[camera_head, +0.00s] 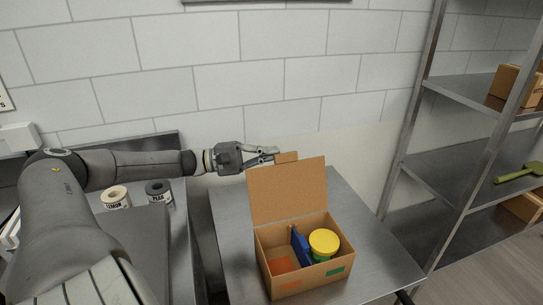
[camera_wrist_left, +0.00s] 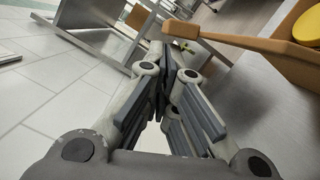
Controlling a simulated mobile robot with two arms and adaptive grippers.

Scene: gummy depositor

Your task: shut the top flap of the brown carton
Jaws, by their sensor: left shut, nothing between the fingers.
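The brown carton (camera_head: 311,281) stands on a steel table with its top flap (camera_head: 288,195) raised, tilted slightly back toward the wall. A small tab (camera_head: 287,157) sticks up from the flap's upper edge. Inside the carton are a yellow-lidded jar (camera_head: 324,240) and a blue item (camera_head: 300,249). My left gripper (camera_head: 274,155) is shut and empty, at the height of the flap's top edge, by the tab. In the left wrist view the flap (camera_wrist_left: 230,38) shows nearly edge-on beyond the closed fingers (camera_wrist_left: 170,68); contact cannot be told. My right gripper is out of view.
A steel shelf rack (camera_head: 440,175) with cartons and a green tool (camera_head: 520,173) stands on the right. A tiled wall is behind the table. Two labelled rolls or jars (camera_head: 116,197) (camera_head: 158,191) sit on the left counter. Bare tabletop (camera_head: 375,255) lies right of the carton.

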